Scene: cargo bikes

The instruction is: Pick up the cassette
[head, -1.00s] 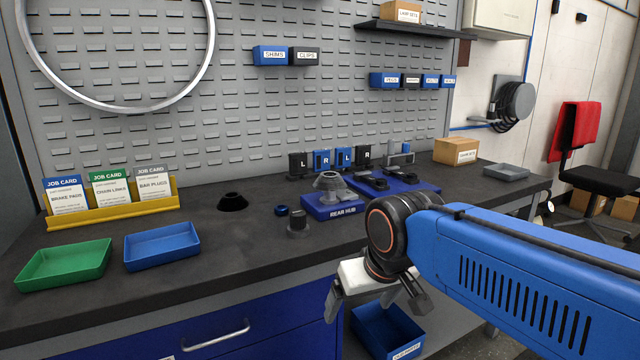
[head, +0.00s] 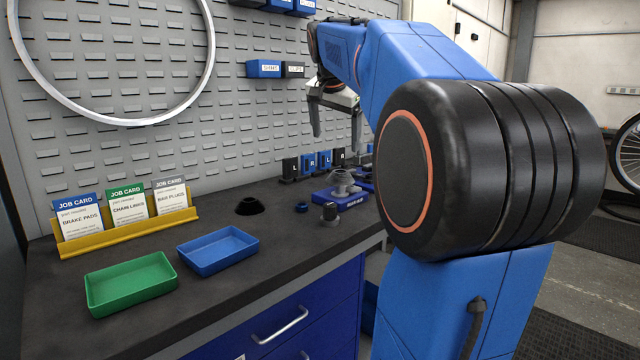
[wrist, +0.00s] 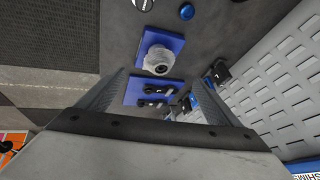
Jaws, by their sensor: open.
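A grey stepped, cone-shaped stack, which looks like the cassette (head: 341,182), sits on the blue rear hub block (head: 352,201) on the bench. In the wrist view the cassette (wrist: 159,58) shows as a pale round piece with a dark centre on its blue block (wrist: 176,44). My gripper (head: 337,142) is open and empty, fingers pointing down, raised above the bench near the hub block. In the wrist view the block lies beyond and between the fingers (wrist: 158,80). The gap to it is hard to judge.
A black cone-shaped ring (head: 249,206), a small blue ring (head: 301,207) and a dark knobbed cylinder (head: 329,212) stand left of the block. Blue (head: 218,249) and green trays (head: 131,284) lie nearer. L/R-marked holders (head: 316,162) stand behind. My arm hides the bench's right end.

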